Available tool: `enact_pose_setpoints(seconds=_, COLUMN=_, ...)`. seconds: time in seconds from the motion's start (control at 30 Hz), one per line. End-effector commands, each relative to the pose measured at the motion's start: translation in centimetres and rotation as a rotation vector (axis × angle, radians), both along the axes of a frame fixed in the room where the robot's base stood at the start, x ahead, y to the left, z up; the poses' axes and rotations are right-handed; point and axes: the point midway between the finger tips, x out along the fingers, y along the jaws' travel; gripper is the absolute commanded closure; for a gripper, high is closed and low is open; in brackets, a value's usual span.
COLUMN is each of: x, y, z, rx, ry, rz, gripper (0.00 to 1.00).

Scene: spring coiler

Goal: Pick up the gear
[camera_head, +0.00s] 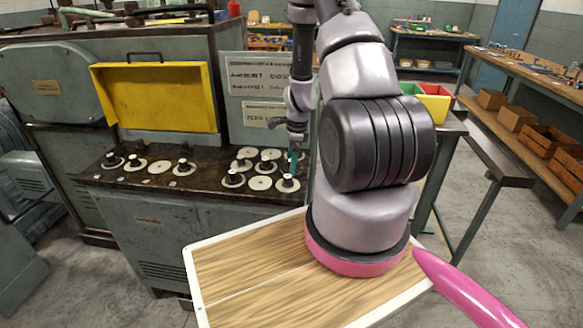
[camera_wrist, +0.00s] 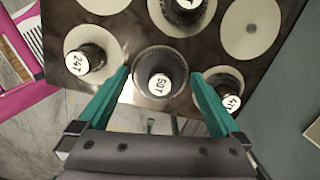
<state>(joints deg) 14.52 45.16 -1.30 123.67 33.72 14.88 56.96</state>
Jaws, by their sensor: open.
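In the wrist view, a round grey gear (camera_wrist: 146,58) lies flat with a dark hub whose white cap (camera_wrist: 160,83) reads "50T". My gripper (camera_wrist: 160,74) is open, with one teal finger on each side of this gear. Nothing is held. Whether the fingers touch the gear cannot be told. A hub marked "24T" (camera_wrist: 82,62) stands left of the fingers, and another capped hub (camera_wrist: 230,101) stands by the right finger. In the head view, my gripper (camera_head: 292,160) points down over the right part of the machine's dark ledge, among several discs and hubs.
The dark ledge (camera_head: 125,182) carries several pale discs and black hubs close together. An open yellow cover (camera_head: 155,97) and a label panel (camera_head: 238,85) rise behind it. A wood-topped surface with a white rim (camera_head: 190,262) is in front. Red and green bins (camera_head: 434,90) stand at right.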

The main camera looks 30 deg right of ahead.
Motion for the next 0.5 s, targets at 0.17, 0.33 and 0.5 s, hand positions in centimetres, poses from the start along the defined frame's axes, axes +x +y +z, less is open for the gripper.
enact_pose_setpoints(seconds=0.17, x=0.00, y=0.01, z=0.02, rx=0.000, ry=0.000, rz=0.000, gripper=0.50)
enact_pose_setpoints(seconds=0.33, x=0.04, y=0.01, z=0.06, rx=0.000, ry=-0.001, rz=0.000, gripper=1.00)
enact_pose_setpoints(seconds=0.5, x=0.04, y=0.01, z=0.11, rx=0.000, ry=-0.001, rz=0.001, gripper=1.00)
